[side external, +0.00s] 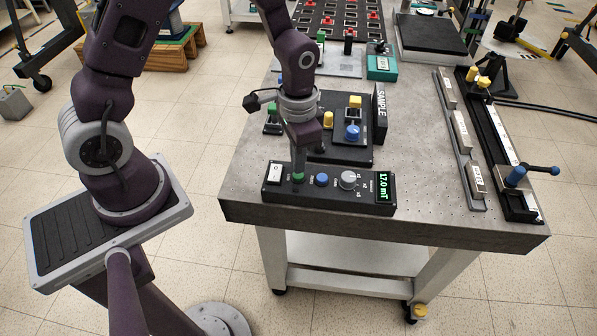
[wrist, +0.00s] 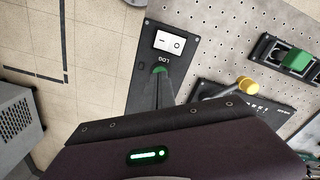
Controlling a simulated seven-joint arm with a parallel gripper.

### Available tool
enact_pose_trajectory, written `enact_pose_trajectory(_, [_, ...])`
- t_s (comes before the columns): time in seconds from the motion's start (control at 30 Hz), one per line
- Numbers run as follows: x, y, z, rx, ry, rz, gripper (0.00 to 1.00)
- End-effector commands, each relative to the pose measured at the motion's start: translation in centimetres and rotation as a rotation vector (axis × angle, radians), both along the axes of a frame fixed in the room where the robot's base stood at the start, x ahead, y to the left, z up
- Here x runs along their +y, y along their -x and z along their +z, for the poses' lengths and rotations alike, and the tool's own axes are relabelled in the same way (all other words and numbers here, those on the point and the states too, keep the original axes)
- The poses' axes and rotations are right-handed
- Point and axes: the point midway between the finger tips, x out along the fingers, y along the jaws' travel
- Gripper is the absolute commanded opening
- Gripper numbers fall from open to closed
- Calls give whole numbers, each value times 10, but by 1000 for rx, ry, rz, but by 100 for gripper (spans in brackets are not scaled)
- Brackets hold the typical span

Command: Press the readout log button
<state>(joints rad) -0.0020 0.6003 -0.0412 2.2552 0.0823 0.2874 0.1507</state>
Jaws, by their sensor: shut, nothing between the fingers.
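The black readout box (side external: 330,190) lies near the table's front edge, with a green display reading 17.0 mT at its right end. Its green log button (side external: 298,178) is near the left end, between a white rocker switch (side external: 275,173) and a blue knob (side external: 321,180). My gripper (side external: 299,172) points down, shut and empty, with its tips right at the green button. In the wrist view, the green button (wrist: 159,70) shows beside the LOG label, just past the fingertips and partly covered by them. I cannot tell whether the tips touch or press it.
Behind the box stands a black sample unit (side external: 345,150) with yellow and blue knobs and an upright SAMPLE plate (side external: 379,113). A rail (side external: 500,150) with a blue handle runs along the right.

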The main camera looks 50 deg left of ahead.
Motion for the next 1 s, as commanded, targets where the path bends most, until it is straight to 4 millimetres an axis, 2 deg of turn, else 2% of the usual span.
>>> enact_pose_trajectory(0.67, [0,0,-19,2,-1,0,0])
enact_pose_trajectory(1.0, [0,0,-19,0,0,0,0])
